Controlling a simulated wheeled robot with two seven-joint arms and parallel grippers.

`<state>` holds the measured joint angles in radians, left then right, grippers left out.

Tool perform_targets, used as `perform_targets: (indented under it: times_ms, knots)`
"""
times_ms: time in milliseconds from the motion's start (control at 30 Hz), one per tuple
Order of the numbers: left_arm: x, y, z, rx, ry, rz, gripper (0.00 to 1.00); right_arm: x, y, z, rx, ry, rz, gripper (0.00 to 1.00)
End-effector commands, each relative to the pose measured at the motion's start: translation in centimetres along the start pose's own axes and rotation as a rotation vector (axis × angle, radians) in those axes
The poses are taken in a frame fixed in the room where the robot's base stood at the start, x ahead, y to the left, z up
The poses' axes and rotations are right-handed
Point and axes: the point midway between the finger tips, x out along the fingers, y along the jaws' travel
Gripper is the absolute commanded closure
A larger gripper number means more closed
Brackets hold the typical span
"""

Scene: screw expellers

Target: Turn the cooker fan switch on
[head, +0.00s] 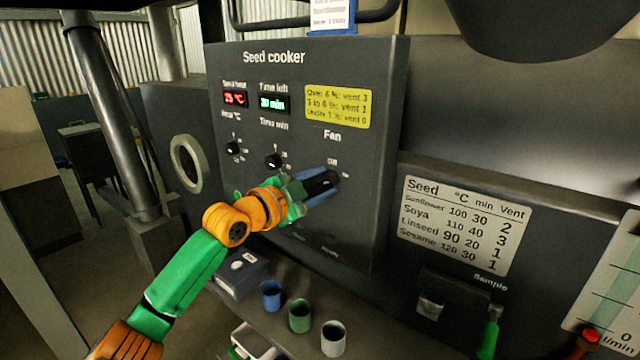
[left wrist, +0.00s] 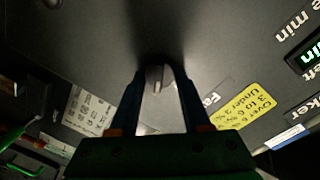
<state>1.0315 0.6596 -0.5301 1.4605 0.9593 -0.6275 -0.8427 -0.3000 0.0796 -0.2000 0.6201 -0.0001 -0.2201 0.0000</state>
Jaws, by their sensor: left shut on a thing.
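The dark seed cooker panel (head: 230,60) faces me. Its fan switch (head: 322,181) is a dark knob at the panel's right side, below the word "Fan". My left gripper (head: 325,184), with blue fingers, reaches the panel there and is shut on the knob. In the left wrist view the fan switch (left wrist: 156,78) shows as a pale upright ridge between the two fingertips (left wrist: 157,82). The fingers partly hide the knob and the marks around it, so its setting is hard to read. My right gripper is not in view.
Two smaller knobs (head: 273,161) sit left of the fan switch, under red and green displays. A yellow vent note (head: 338,106) is above it. Blue, green and grey cups (head: 333,338) stand on the ledge below. A sample chute (head: 450,298) is at lower right.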

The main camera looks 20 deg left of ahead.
Motion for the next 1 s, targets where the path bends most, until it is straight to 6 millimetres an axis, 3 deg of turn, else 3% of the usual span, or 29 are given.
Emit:
perform_targets:
  times_ms: [33, 67, 167, 467, 800, 1000]
  knots:
    - [0.0, 0.0, 0.0, 0.002, -0.001, 0.001, 1.00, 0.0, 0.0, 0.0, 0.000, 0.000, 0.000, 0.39]
    - [0.0, 0.0, 0.0, 0.002, -0.001, 0.001, 0.47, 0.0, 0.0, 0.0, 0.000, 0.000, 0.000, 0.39]
    - [0.0, 0.0, 0.0, 0.001, -0.001, 0.001, 0.22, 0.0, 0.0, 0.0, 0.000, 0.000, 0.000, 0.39]
    - [-0.2, 0.1, 0.1, 0.001, 0.000, 0.000, 0.22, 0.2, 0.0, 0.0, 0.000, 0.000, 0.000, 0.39]
    - [-6.3, 0.3, 0.3, 0.004, -0.002, -0.002, 0.22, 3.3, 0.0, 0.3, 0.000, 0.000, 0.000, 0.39]
    - [-7.1, 0.1, 0.0, 0.000, 0.000, 0.001, 0.22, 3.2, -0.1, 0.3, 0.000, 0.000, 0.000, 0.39]
